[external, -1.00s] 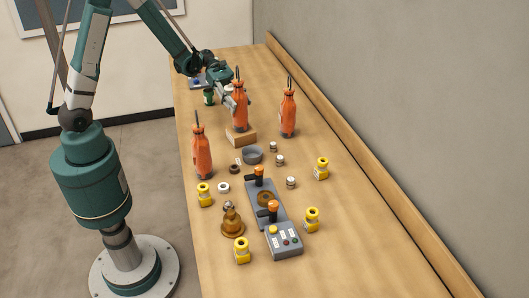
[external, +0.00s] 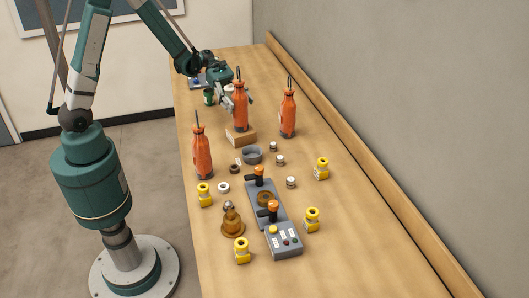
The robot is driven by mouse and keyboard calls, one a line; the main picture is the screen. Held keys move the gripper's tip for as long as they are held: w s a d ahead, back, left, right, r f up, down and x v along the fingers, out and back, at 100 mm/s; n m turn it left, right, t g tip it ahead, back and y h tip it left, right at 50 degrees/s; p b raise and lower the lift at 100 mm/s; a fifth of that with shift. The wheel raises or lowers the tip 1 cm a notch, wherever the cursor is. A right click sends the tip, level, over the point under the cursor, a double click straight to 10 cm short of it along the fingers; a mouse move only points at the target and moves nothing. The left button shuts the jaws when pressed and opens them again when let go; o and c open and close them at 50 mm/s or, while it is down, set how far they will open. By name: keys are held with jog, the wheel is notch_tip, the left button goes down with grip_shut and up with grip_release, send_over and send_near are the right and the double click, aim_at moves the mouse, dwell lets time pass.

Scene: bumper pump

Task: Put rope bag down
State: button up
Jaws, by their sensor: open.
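Three orange rope bags with dark loops on top stand upright. One rope bag (external: 239,112) stands on a small wooden block (external: 240,136). Another rope bag (external: 288,113) stands on the table to its right, and a third rope bag (external: 202,155) stands near the table's left edge. My gripper (external: 229,99) is open just left of and behind the bag on the block. Its fingers look apart from that bag, though a small gap is hard to judge at this size.
The wooden table (external: 370,235) holds a grey control box (external: 284,240), a grey lever plate (external: 262,199), a brown bell-shaped piece (external: 232,223), a grey bowl (external: 252,155) and several yellow fittings. The table's right side is clear along the wall.

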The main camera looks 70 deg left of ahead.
jog(key=shift+a+r, duration=0.1)
jog(key=v, duration=1.1)
jog(key=shift+s+a+r, duration=0.15)
jog(key=shift+s+a, duration=0.05)
jog(key=shift+a, duration=0.1)
dwell(0.3)
